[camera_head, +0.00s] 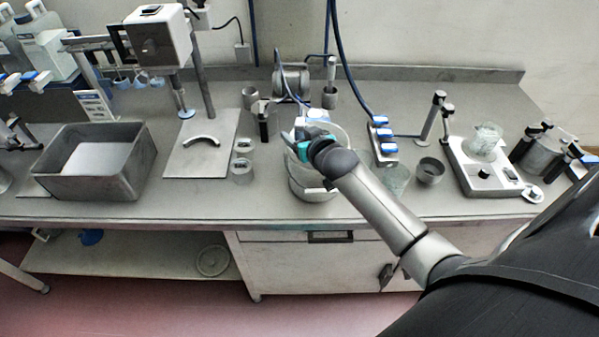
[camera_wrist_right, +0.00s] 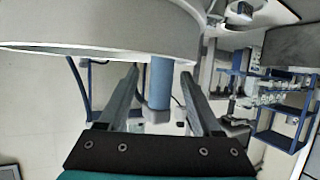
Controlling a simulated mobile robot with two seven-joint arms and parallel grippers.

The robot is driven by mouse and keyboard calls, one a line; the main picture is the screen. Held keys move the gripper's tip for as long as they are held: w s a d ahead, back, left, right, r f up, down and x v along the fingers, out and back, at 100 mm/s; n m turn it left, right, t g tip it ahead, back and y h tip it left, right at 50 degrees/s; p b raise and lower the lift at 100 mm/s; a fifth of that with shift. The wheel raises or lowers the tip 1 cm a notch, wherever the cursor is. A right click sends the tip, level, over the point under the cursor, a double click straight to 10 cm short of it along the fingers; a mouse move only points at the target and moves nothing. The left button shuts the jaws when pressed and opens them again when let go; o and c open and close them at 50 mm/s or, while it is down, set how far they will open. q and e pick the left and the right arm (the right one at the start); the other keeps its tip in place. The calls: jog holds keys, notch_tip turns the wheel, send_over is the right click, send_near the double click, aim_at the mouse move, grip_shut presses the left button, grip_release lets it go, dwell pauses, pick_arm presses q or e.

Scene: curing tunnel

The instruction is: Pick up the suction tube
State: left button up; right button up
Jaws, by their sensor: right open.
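My right gripper (camera_head: 298,138) is at the large round pot (camera_head: 312,188) in the middle of the bench, and my arm hides part of the pot. In the right wrist view the gripper (camera_wrist_right: 158,98) is open. A blue tube-like piece (camera_wrist_right: 159,78), which looks like the suction tube, shows between its two fingers with a gap on each side. Its upper end passes behind a large pale curved rim (camera_wrist_right: 100,30). In the head view a blue and white piece (camera_head: 315,115) shows just behind the gripper; I cannot tell if it is the same thing. My left gripper is not in view.
A blue hose (camera_head: 341,60) hangs down behind the pot to a block with blue tops (camera_head: 382,140). Small cups (camera_head: 242,170) stand left of the pot, and a grey cup (camera_head: 430,171) stands right. A metal bin (camera_head: 140,175) and a hotplate (camera_head: 480,180) stand farther out.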

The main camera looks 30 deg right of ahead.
jog(key=shift+x, duration=1.25)
jog(key=shift+c, duration=0.3)
jog(key=shift+f, duration=0.1)
grip_shut()
